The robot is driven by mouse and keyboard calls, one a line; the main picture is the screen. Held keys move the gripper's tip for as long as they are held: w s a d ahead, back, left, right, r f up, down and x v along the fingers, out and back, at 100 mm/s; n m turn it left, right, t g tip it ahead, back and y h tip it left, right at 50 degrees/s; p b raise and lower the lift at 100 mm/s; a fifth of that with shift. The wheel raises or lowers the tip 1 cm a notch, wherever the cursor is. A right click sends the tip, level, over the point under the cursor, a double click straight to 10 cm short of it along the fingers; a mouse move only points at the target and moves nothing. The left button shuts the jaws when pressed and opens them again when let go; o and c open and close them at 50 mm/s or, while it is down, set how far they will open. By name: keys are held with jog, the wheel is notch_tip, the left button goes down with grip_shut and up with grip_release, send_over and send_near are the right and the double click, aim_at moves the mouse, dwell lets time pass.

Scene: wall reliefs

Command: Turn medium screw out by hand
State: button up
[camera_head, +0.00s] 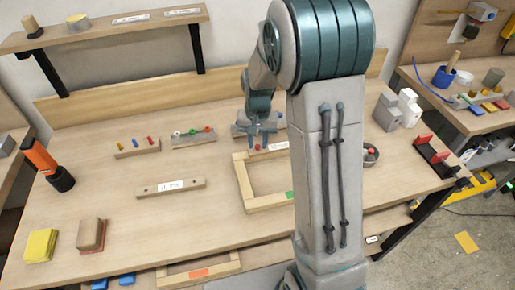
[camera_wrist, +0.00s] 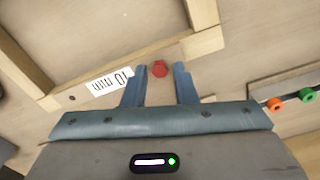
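A red hex-headed screw (camera_wrist: 159,69) sits at a wooden strip with a white "10 mm" label (camera_wrist: 109,82) in the wrist view. My gripper (camera_wrist: 159,66) is open, with one blue-grey finger on each side of the red head and a visible gap at both sides. In the head view my gripper (camera_head: 260,141) points down over the strip at the back of the bench, and the red head (camera_head: 257,147) shows small below it. How far the screw stands out of the wood cannot be told.
A wooden frame (camera_head: 245,190) lies in front of the strip. Left of it are a grey block with coloured knobs (camera_head: 193,138), a board with coloured pegs (camera_head: 138,148) and a labelled two-hole bar (camera_head: 170,188).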

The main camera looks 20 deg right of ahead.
jog(key=shift+c, duration=0.3)
grip_shut()
jog(key=n, duration=0.4)
jog(key=shift+n+b, duration=0.3)
jog(key=shift+n, duration=0.1)
jog(key=n, duration=0.5)
